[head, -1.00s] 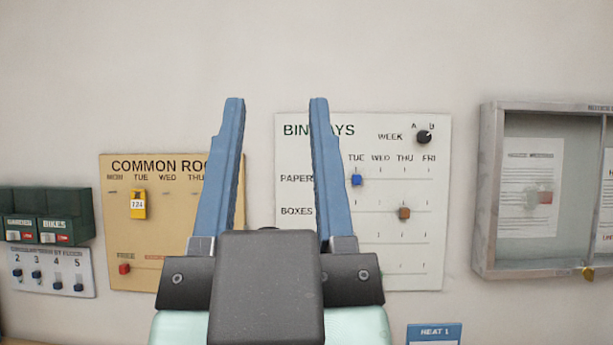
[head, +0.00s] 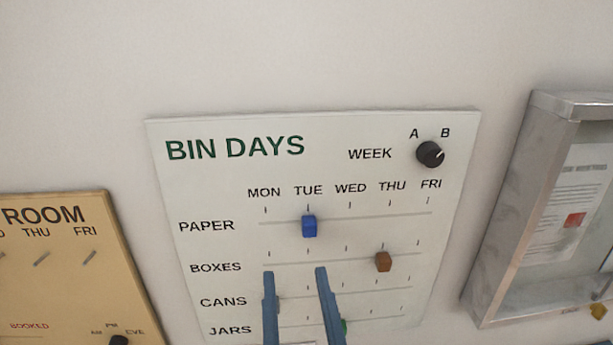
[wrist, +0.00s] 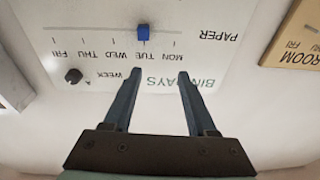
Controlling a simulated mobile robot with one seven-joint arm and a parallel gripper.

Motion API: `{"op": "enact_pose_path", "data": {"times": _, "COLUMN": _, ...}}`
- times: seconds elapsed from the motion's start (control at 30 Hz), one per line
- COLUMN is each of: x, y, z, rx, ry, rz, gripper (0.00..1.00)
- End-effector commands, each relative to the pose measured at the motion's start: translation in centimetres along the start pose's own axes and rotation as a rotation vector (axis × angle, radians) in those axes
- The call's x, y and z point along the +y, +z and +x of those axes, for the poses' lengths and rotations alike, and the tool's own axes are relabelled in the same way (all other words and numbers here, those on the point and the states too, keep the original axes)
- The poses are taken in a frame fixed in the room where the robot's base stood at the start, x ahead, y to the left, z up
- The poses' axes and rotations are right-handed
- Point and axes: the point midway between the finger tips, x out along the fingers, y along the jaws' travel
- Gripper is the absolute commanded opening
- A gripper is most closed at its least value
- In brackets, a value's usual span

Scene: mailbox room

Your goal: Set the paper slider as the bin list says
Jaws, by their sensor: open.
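The white BIN DAYS board (head: 220,185) hangs on the wall. Its blue paper slider (head: 309,226) sits on the PAPER line under TUE. The blue slider also shows in the wrist view (wrist: 143,32), where the board appears upside down. My gripper (head: 295,270) is open and empty, its two blue fingers below the paper slider in the head view, over the BOXES and CANS rows. In the wrist view the fingertips (wrist: 158,75) are apart from the slider, with the slider beyond them. No bin list is readable in these frames.
A brown slider (head: 384,261) is on the BOXES line near THU. A green slider (head: 343,327) is partly hidden by my finger. The black WEEK knob (head: 430,154) points toward B. A tan COMMON ROOM board (head: 60,260) is left; a metal-framed notice case (head: 515,200) is right.

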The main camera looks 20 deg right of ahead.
Motion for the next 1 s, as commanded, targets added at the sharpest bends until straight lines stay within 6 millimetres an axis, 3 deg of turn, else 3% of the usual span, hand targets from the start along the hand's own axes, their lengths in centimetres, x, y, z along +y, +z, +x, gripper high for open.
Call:
{"op": "enact_pose_path", "data": {"times": 0.03, "x": 0.7, "y": -0.8, "z": -0.5, "rx": -0.045, "ry": 0.014, "rz": -0.008, "gripper": 0.57}}
{"op": "enact_pose_path", "data": {"times": 0.37, "x": 2.7, "y": 1.1, "z": -2.4, "rx": -0.15, "ry": 0.052, "rz": -0.027, "gripper": 0.57}}
{"op": "enact_pose_path", "data": {"times": 1.0, "x": 3.0, "y": 2.3, "z": 1.8, "rx": -0.143, "ry": 0.056, "rz": -0.025, "gripper": 0.57}}
